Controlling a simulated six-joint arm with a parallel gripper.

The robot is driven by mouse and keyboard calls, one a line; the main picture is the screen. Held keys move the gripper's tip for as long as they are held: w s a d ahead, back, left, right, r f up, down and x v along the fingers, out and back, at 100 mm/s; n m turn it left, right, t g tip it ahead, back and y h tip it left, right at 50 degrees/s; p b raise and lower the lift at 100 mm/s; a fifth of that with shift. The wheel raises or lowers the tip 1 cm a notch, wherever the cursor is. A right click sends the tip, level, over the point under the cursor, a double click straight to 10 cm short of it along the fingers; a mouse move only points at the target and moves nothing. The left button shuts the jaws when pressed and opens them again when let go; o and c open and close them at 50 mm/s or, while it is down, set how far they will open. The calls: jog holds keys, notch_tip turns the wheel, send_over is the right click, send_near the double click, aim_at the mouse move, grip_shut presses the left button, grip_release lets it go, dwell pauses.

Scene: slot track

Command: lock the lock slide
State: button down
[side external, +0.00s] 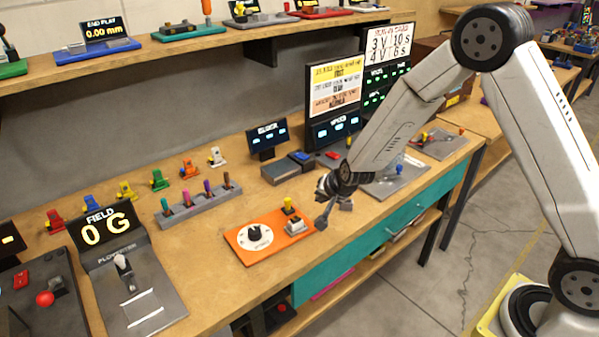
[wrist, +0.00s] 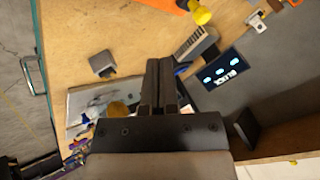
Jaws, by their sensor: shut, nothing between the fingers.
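An orange plate (side external: 262,252) lies near the bench's front edge in the side view. It carries a white dial with a black knob (side external: 254,234), a yellow knob (side external: 288,206) and a small pale grey block (side external: 296,226). No label marks the lock slide, so I cannot tell for sure which part it is. My gripper (side external: 324,222) is right of the plate, apart from the pale block, shut and empty. In the wrist view its dark fingers (wrist: 160,88) are together.
A grey block (wrist: 103,64) rests on the bench in the wrist view. A grey rack with several colored pegs (side external: 200,205) stands left of the plate. A small display (side external: 268,138) and grey box (side external: 281,171) stand behind. Bare wood surrounds the plate.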

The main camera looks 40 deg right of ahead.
aim_at(289, 206)
jog(key=x, duration=0.6)
jog(key=shift+f, duration=0.15)
jog(key=shift+w+a, duration=0.2)
jog(key=shift+w, duration=0.15)
jog(key=shift+w+a, duration=0.45)
jog(key=shift+w, duration=0.2)
jog(key=shift+w+a, duration=0.45)
jog(key=shift+w, duration=0.25)
jog(key=shift+a, duration=0.15)
jog(key=shift+w+a, duration=0.1)
jog(key=shift+a, duration=1.3)
jog(key=shift+s+d, duration=0.15)
jog(key=shift+s, duration=0.05)
